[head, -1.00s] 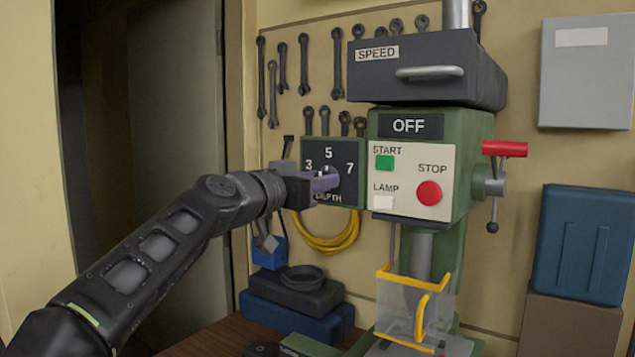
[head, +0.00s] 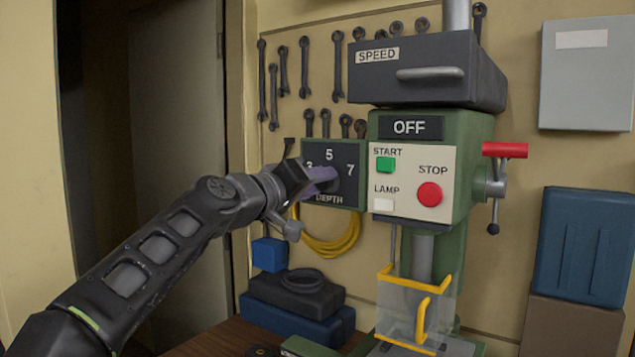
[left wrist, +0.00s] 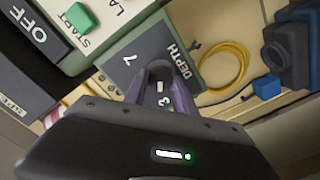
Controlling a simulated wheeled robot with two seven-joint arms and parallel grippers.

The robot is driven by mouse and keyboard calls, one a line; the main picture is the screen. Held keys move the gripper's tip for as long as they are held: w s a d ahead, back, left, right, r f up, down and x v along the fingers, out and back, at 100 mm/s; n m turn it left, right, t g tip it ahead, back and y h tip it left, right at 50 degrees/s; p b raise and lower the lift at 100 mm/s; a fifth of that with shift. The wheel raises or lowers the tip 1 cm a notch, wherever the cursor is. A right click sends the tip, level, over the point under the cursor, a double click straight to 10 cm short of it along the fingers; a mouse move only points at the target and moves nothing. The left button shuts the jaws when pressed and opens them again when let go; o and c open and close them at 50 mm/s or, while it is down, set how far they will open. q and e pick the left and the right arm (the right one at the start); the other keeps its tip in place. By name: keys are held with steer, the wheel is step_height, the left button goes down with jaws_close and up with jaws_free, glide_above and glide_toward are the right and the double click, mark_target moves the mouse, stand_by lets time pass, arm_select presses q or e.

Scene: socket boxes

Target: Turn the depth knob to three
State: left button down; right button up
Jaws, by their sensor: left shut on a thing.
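The dark depth panel (head: 346,192) carries the numbers 3, 5 and 7 and hangs left of the green drill press. It also shows in the left wrist view (left wrist: 132,62). My left gripper (head: 326,178) is shut on the depth knob, and its purple fingers hide most of the knob in the head view. In the left wrist view the dark knob (left wrist: 159,72) sits between the fingertips (left wrist: 161,78). A white mark shows between the fingers there, in line with the 3. My right gripper is not in view.
The drill press control face (head: 409,180) is just right of the panel, with a green start button (head: 385,163) and red stop button (head: 430,194). The display (head: 409,127) reads OFF. A yellow cable (head: 332,245) hangs below the panel, and wrenches hang above.

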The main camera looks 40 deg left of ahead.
arm_select(q)
steer(key=shift+n, duration=0.5)
steer(key=c, duration=1)
jaws_free()
steer(key=shift+s, duration=0.1)
steer(key=shift+s+b, duration=1.2)
steer(key=shift+s, duration=2.6)
